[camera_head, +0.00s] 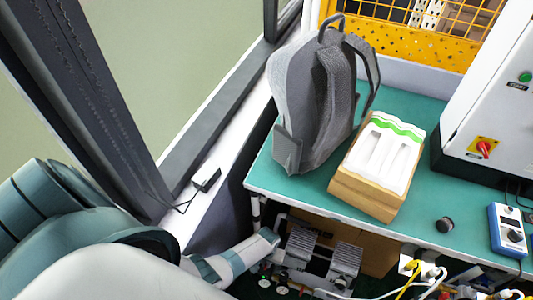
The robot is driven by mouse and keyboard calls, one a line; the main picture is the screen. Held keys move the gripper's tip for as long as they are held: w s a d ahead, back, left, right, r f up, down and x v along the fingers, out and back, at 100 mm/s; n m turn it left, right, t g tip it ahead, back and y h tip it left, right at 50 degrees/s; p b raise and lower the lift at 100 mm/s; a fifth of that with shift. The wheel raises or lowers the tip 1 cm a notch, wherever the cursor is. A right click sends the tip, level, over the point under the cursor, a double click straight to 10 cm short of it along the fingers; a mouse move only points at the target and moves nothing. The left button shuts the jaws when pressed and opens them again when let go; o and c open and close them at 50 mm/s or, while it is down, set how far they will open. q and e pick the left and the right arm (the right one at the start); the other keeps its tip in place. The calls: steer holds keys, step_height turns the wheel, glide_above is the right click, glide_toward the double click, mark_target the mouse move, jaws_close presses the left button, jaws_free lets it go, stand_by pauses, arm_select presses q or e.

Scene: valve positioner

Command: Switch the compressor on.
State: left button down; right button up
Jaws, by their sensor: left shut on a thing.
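The compressor (343,262) appears to be the grey unit with two ribbed blocks under the front edge of the bench. My left arm comes in from the lower left, and its white and teal end reaches under the bench edge. My left gripper (272,240) is at the left side of the compressor, close beside its left ribbed block. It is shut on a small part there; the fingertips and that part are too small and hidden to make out. No switch can be made out clearly. My right gripper is out of view.
The teal bench (290,187) overhangs the compressor. On it are a grey backpack (308,105), a box with a white tray (378,165), a black knob (444,225) and a blue meter (508,230). A white cabinet (490,100) stands right. Plugs and cables (425,272) crowd the lower right.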

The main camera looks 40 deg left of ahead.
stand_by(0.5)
arm_select(q)
steer(key=c, duration=1.9)
jaws_free()
steer(key=shift+o, duration=0.2)
steer(key=shift+r, duration=0.15)
steer(key=shift+r, duration=0.45)
step_height(320, 180, up, 16)
steer(key=p, duration=0.3)
steer(key=shift+s+d, duration=0.1)
